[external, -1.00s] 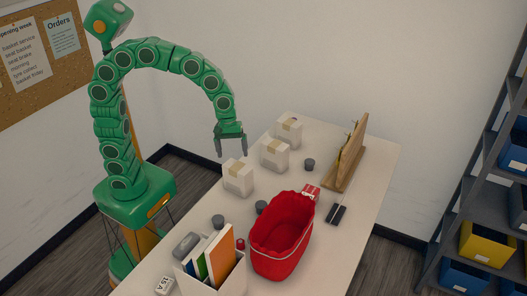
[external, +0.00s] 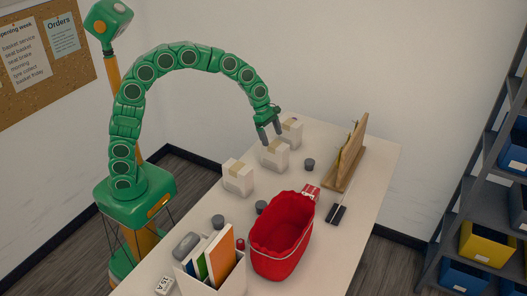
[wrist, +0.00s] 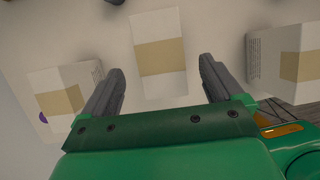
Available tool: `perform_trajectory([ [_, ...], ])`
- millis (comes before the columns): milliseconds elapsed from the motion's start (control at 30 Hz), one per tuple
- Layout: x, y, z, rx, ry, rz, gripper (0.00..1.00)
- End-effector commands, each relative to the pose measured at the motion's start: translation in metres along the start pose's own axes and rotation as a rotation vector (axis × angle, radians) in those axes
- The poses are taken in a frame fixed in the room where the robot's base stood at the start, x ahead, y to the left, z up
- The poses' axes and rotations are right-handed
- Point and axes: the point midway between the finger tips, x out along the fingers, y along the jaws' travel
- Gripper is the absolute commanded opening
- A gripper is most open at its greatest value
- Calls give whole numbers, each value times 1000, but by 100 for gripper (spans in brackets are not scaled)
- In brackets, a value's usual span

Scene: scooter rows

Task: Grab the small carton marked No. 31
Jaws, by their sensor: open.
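Three small white cartons with tan tape stand in a row on the table: a near one (external: 238,181), a middle one (external: 275,160) and a far one (external: 294,134). No number can be read on any of them, so I cannot tell which is No. 31. My gripper (external: 271,137) is open and empty, pointing down above the middle carton. In the wrist view the middle carton (wrist: 159,55) lies between and ahead of the fingers. The far carton (wrist: 48,90), with a purple dot, is at left, and the near carton (wrist: 290,65) is at right.
A red basket (external: 280,245) stands at the table's front, near a box of folders (external: 212,270). A small dark cylinder (external: 309,164) sits right of the middle carton. A wooden stand (external: 350,155) is at the far right, with a black item (external: 337,214) nearer.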

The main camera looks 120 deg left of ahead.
Motion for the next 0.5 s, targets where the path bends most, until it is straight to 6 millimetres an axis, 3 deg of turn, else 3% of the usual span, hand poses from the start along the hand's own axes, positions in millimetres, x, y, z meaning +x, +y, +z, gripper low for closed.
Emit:
perform_trajectory([
  [167,11,-1,1,1,-1,0,94],
  [500,52,-2,2,1,1,-1,94],
])
